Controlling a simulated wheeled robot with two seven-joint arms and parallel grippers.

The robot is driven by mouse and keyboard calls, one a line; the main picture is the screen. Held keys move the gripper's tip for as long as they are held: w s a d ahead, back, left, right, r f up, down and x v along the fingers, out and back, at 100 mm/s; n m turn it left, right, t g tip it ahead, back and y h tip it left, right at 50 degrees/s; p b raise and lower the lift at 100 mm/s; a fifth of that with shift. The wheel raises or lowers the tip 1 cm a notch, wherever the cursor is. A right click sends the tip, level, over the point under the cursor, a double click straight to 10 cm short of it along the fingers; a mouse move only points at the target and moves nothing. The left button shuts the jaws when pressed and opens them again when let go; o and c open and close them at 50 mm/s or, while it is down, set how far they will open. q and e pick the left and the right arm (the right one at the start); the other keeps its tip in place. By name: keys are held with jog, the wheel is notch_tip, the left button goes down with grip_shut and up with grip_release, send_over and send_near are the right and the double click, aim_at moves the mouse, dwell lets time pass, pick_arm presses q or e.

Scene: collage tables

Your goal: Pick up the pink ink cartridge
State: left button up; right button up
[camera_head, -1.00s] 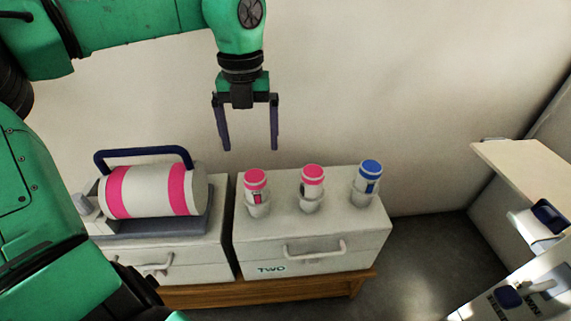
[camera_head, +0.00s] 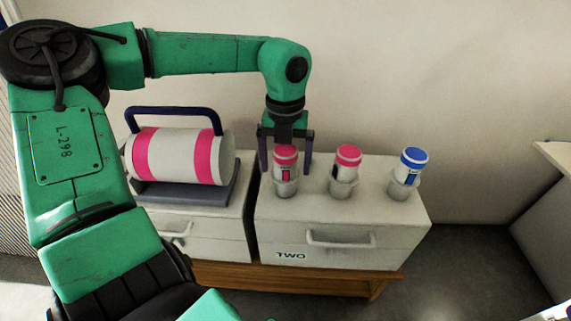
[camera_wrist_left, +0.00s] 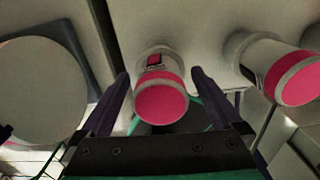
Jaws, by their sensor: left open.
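A pink-capped ink cartridge (camera_head: 285,164) stands upright in a holder at the left of the white box marked TWO (camera_head: 291,243). A second pink cartridge (camera_head: 347,166) stands to its right. My left gripper (camera_head: 285,168) is open, with its fingers lowered to either side of the leftmost pink cartridge. In the left wrist view, that cartridge (camera_wrist_left: 161,95) lies between the open fingers, with a visible gap on both sides. The second pink cartridge (camera_wrist_left: 290,76) is outside the fingers, to the right. My right gripper is not in view.
A blue-capped cartridge (camera_head: 409,165) stands at the right of the same box. A white and pink drum with a dark handle (camera_head: 172,111) sits on the neighbouring box to the left. A wooden table (camera_head: 300,281) bears both boxes. A wall is close behind.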

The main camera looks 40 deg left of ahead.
pick_arm(q)
jog(key=shift+r, duration=0.15)
grip_shut()
